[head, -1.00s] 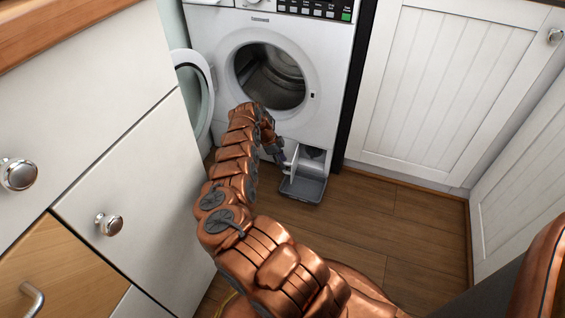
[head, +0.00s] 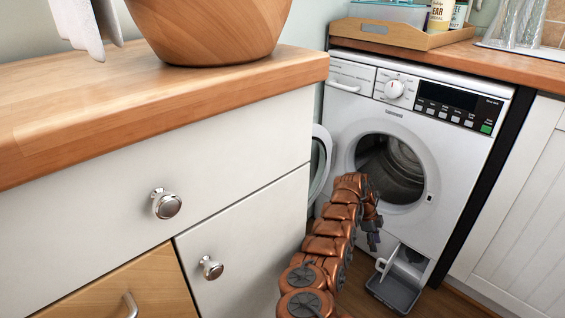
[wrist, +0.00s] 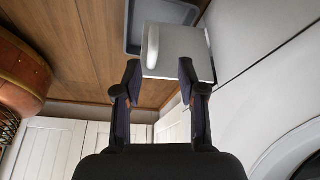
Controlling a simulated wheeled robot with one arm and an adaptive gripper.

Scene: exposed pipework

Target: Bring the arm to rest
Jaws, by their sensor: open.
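My arm (head: 322,246) reaches forward along the cabinet, toward the lower front of the white washing machine (head: 455,165). My gripper (head: 374,243) is small in the head view, just above the open lower flap (head: 407,268). In the wrist view my gripper (wrist: 160,72) is open, its two dark fingers spread. The white flap (wrist: 185,58) with its raised handle (wrist: 152,47) lies beyond the fingertips, and nothing shows held between them. I cannot tell the exact gap between fingertips and flap.
A grey tray (head: 392,294) lies on the wooden floor under the flap. The washer's round door (head: 319,165) stands open at left. A white drawer cabinet (head: 245,220) with knobs borders my arm's left. A wooden bowl (head: 205,30) stands on the counter (head: 100,105).

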